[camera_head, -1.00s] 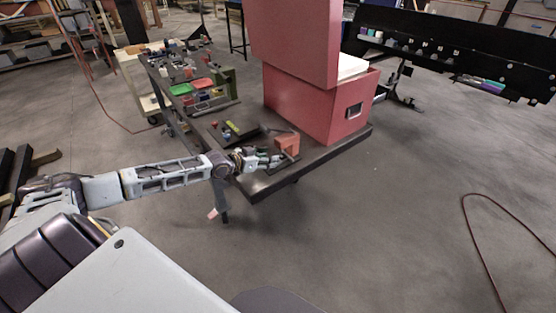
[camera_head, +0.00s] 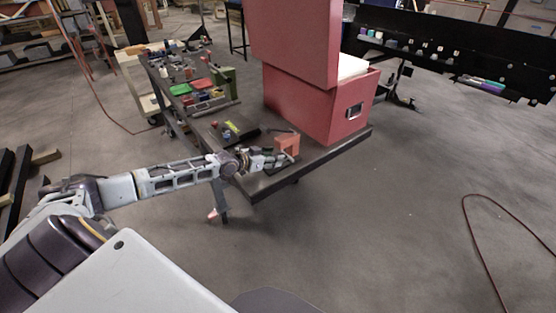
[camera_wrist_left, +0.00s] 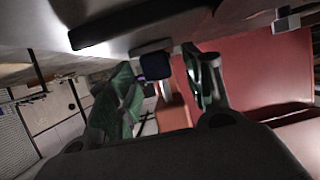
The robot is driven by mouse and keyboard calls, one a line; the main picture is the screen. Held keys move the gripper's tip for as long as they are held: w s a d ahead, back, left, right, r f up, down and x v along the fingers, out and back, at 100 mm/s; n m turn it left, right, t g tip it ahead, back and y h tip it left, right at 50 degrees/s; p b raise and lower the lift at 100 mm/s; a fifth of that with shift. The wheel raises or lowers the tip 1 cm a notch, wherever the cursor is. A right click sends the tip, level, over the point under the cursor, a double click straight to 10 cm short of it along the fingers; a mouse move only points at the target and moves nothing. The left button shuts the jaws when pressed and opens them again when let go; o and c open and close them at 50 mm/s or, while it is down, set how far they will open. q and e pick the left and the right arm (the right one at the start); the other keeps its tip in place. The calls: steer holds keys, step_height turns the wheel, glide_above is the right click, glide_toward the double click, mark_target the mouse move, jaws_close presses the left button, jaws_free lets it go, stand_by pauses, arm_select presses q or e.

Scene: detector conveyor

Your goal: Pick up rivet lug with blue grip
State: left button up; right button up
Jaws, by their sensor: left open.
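My left gripper (camera_head: 280,158) is open at the front part of the dark cart top, beside a small orange-red block (camera_head: 287,142). In the left wrist view, the two green-padded fingers (camera_wrist_left: 160,72) stand apart. A dark blue piece on a pale grey part (camera_wrist_left: 155,66) shows between them, near the fingertips; it looks like the rivet lug's blue grip. I cannot tell whether a finger touches it. The orange-red block (camera_wrist_left: 173,108) also shows between the fingers. The lug cannot be made out in the head view. My right gripper is not in view.
A large red box (camera_head: 310,105) with a raised lid stands on the cart (camera_head: 300,180), right behind the gripper. Small parts and a dark tray (camera_head: 240,135) lie left of it. Another cart with coloured bins (camera_head: 200,85) stands behind.

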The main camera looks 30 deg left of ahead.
arm_select(q)
steer(key=c, duration=0.9)
steer(key=shift+c, duration=0.3)
steer(key=shift+s+r, duration=0.15)
